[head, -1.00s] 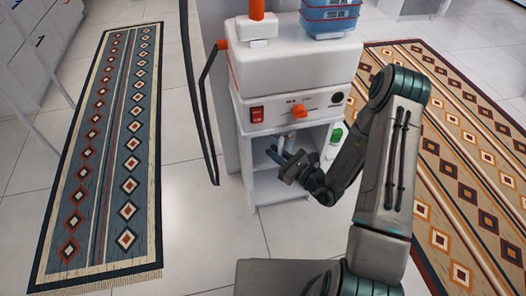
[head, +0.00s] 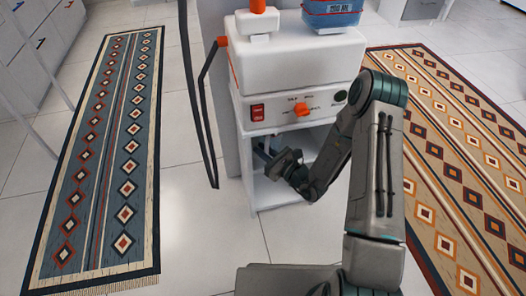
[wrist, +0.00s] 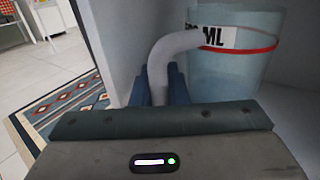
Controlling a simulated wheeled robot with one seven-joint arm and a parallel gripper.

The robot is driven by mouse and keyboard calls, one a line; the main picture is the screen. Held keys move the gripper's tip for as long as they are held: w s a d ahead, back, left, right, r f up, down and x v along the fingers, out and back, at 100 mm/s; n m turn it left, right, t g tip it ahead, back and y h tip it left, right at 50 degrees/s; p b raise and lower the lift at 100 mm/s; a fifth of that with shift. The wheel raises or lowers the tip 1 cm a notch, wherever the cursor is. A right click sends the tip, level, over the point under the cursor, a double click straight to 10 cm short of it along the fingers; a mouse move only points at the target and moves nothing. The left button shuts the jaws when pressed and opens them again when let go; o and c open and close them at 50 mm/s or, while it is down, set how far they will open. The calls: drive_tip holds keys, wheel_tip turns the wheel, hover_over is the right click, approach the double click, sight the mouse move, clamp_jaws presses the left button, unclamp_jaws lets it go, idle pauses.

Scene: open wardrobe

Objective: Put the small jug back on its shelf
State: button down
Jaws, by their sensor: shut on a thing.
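The small jug (wrist: 225,70) is pale translucent blue with a red line and a white label reading "ML". It shows in the wrist view, inside a white-walled compartment. Its curved whitish handle (wrist: 172,50) runs down between the blue fingers of my gripper (wrist: 158,92), which is shut on it. In the head view my gripper (head: 266,157) reaches into the open lower compartment of the white cabinet (head: 262,208). The jug is hidden there. I cannot tell whether its base touches the shelf.
A white unit with a red switch (head: 257,112) and an orange knob (head: 302,109) sits above the compartment. A dark bar handle (head: 204,110) stands at the left. Patterned rugs (head: 107,165) lie on both sides.

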drive_tip(key=c, duration=1.7)
unclamp_jaws()
drive_tip(key=shift+f, duration=0.1)
drive_tip(key=p+v, duration=0.3)
drive_tip(key=v, duration=0.9)
drive_tip(key=s+a+r+n+g, duration=0.3)
drive_tip(key=s+r+n+g, duration=0.3)
drive_tip(key=r+n+g, duration=0.15)
drive_tip(key=s+a+r+n+g, duration=0.2)
drive_tip(key=s+r+n+g, duration=0.45)
drive_tip(key=n+g, duration=0.2)
drive_tip(key=s+d+r+n+t+h, duration=0.5)
drive_tip(key=d+r+n+h, duration=0.5)
drive_tip(key=d+h, duration=0.2)
drive_tip(key=shift+d+h, duration=0.4)
drive_tip(key=shift+h, duration=0.5)
